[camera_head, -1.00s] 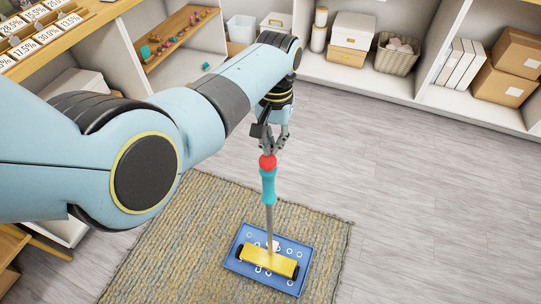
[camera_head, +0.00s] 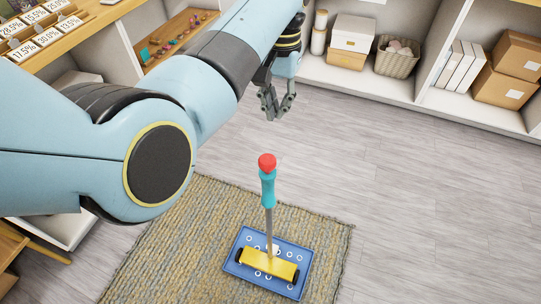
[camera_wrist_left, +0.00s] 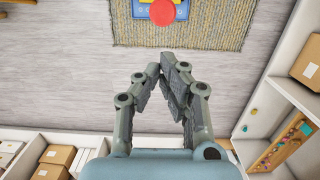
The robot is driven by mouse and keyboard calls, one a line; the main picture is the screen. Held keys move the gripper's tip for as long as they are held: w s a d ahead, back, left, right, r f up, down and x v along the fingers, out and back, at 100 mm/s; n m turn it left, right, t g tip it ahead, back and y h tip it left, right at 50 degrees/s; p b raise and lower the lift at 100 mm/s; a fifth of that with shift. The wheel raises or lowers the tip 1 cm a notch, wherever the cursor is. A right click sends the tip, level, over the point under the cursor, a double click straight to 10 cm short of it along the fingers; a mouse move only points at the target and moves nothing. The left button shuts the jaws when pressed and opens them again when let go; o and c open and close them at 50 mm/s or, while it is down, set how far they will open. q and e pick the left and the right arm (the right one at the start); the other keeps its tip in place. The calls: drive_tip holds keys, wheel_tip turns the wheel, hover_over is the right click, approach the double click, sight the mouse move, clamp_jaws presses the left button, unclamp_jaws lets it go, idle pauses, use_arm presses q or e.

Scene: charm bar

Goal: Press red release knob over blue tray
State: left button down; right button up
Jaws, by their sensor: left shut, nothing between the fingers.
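The red release knob (camera_head: 267,162) tops a teal handle (camera_head: 268,188) on a grey rod, which stands upright on a yellow bar (camera_head: 267,264) with black ends. The bar sits over the blue tray (camera_head: 247,236), which lies on a woven mat and has several white ring shapes in it. My left gripper (camera_head: 276,118) is shut and empty, above and apart from the knob in the head view. The left wrist view shows its closed fingers (camera_wrist_left: 162,68) with the red knob (camera_wrist_left: 169,12) beyond them at the top edge. My right gripper is in neither view.
The woven mat (camera_head: 180,240) lies on a grey wood floor with clear room to the right. White shelves at the back hold boxes (camera_head: 352,30), a basket (camera_head: 397,55) and cardboard cartons (camera_head: 507,68). A counter with price cards (camera_head: 40,38) stands at upper left.

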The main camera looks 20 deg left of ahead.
use_arm(q)
wheel_tip(320, 180, up, 2)
drive_tip(key=shift+w+r, duration=0.15)
drive_tip(key=shift+r, duration=0.1)
idle(0.4)
